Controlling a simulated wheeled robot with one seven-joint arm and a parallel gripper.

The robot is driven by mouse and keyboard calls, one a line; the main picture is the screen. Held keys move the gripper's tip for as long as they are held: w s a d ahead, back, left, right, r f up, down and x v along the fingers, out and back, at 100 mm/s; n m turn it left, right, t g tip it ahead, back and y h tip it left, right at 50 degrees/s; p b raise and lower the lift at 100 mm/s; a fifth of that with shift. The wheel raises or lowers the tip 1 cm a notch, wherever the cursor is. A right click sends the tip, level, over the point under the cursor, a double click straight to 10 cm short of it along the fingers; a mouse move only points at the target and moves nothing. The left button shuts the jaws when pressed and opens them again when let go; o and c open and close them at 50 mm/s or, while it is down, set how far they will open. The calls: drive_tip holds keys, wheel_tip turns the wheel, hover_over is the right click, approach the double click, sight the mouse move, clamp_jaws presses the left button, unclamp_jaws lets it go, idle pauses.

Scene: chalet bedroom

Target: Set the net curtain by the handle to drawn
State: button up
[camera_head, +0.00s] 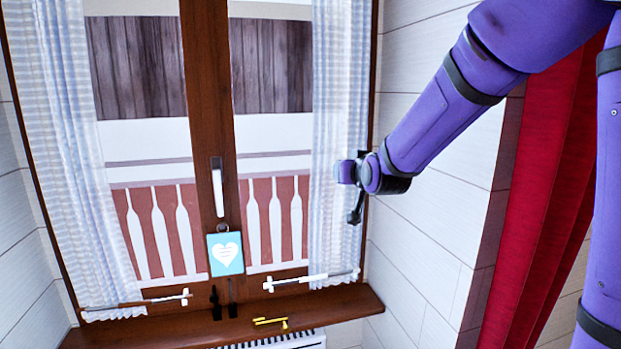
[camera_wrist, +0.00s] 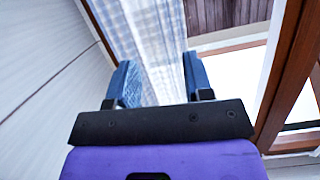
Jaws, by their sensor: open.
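Two pale blue-and-white checked net curtains hang at the window, a left one (camera_head: 72,150) and a right one (camera_head: 338,90). Both are gathered at the sides, leaving the middle of the panes bare. A thin rod-like piece (camera_head: 135,303) lies across the left curtain's bottom, and another (camera_head: 300,281) across the right one's. Which of these is the handle, I cannot tell. My gripper (camera_head: 350,190) is at the right curtain's outer edge, above its lower rod. In the wrist view my gripper (camera_wrist: 160,82) is open, with curtain cloth (camera_wrist: 152,40) seen between its fingers. Contact is unclear.
The brown window frame (camera_head: 205,100) has a white window handle (camera_head: 217,190) and a blue heart tag (camera_head: 225,255) in the middle. A gold key-like item (camera_head: 270,321) lies on the wooden sill (camera_head: 345,302). A red curtain (camera_head: 540,200) hangs at the right, behind my arm.

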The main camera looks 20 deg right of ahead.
drive_tip(key=w+a+f+t, duration=0.2)
drive_tip(key=w+f+t, duration=0.25)
drive_tip(key=w, duration=0.35)
drive_tip(key=n+t, duration=0.1)
drive_tip(key=t, duration=0.2)
approach(311, 179)
drive_tip(key=x, duration=1.1)
clamp_jaws()
